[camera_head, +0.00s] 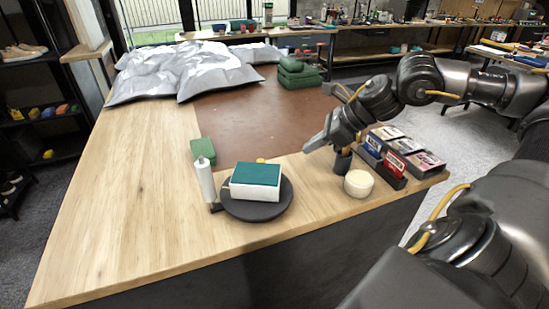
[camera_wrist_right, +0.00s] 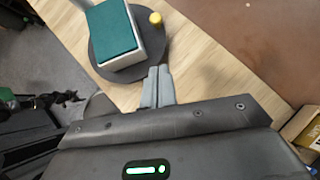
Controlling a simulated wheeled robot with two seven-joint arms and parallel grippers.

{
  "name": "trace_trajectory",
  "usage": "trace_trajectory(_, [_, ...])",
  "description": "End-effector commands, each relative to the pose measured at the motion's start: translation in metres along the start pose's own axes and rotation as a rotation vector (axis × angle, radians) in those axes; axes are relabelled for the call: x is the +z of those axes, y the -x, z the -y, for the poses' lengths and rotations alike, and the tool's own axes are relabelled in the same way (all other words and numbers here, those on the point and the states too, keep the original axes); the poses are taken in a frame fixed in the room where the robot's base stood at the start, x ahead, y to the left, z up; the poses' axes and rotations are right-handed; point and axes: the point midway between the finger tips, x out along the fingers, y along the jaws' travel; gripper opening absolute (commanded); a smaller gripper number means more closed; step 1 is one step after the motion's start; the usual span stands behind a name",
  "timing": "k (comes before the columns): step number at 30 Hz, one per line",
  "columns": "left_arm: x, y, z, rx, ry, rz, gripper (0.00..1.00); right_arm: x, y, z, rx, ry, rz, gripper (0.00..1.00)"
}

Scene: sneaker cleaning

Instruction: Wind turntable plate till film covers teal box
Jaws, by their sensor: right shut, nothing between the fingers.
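The box (camera_head: 256,182) has a teal top and white sides and sits on the dark round turntable plate (camera_head: 255,212). I cannot tell whether the white on its sides is film. An upright white roll (camera_head: 205,180) stands at the plate's left edge. A yellow knob (camera_wrist_right: 155,18) shows beside the box in the right wrist view and is mostly hidden behind it in the head view. My right gripper (camera_head: 309,147) is shut and empty, above the table to the right of the plate; its fingers also show in the right wrist view (camera_wrist_right: 157,80). My left gripper is not in view.
A cream round tub (camera_head: 358,183), a dark cup (camera_head: 343,161) and a rack of small boxes (camera_head: 395,160) stand right of the plate. A green block (camera_head: 203,150) lies behind the roll. Grey pillows (camera_head: 190,72) and folded green cloths (camera_head: 298,73) lie farther back. The left tabletop is clear.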

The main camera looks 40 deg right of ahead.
Motion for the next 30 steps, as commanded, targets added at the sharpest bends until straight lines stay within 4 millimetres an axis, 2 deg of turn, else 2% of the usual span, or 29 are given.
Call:
trace_trajectory(7, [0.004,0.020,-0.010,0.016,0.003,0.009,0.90,0.003,-0.037,-0.002,0.007,-0.005,0.003,0.00])
trace_trajectory(15, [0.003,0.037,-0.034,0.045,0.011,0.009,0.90,0.003,-0.082,-0.002,0.006,-0.004,0.004,0.00])
trace_trajectory(24, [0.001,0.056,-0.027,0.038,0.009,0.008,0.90,0.024,-0.105,-0.001,0.002,-0.003,0.003,0.00])
trace_trajectory(30, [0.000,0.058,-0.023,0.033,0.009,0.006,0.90,0.027,-0.112,-0.001,0.001,-0.002,-0.001,0.00])
